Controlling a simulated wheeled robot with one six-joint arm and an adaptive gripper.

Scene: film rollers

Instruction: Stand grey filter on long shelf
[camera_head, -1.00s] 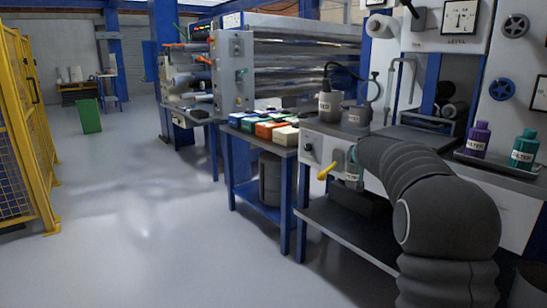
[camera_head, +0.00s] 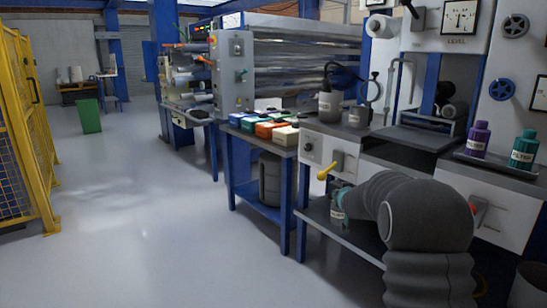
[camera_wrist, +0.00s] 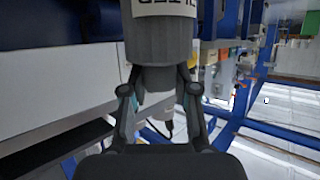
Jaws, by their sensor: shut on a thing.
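My gripper (camera_head: 346,195) is shut on a grey filter, whose pale label shows just below the fingers (camera_head: 338,212). In the wrist view the grey filter (camera_wrist: 160,40) is a dark cylinder with a white lettered band, between the two fingers (camera_wrist: 160,95). The gripper is at the long low shelf (camera_head: 350,238) under the counter, near its front edge. The filter looks upright; I cannot tell whether its base touches the shelf. My arm hides the shelf's right part.
A purple filter (camera_head: 477,140) and a teal filter (camera_head: 523,150) stand on a tray at right. Grey containers (camera_head: 330,106) stand on the counter above. A yellow handle (camera_head: 326,172) sticks out of the counter front. Coloured boxes (camera_head: 270,130) cover the bench at left.

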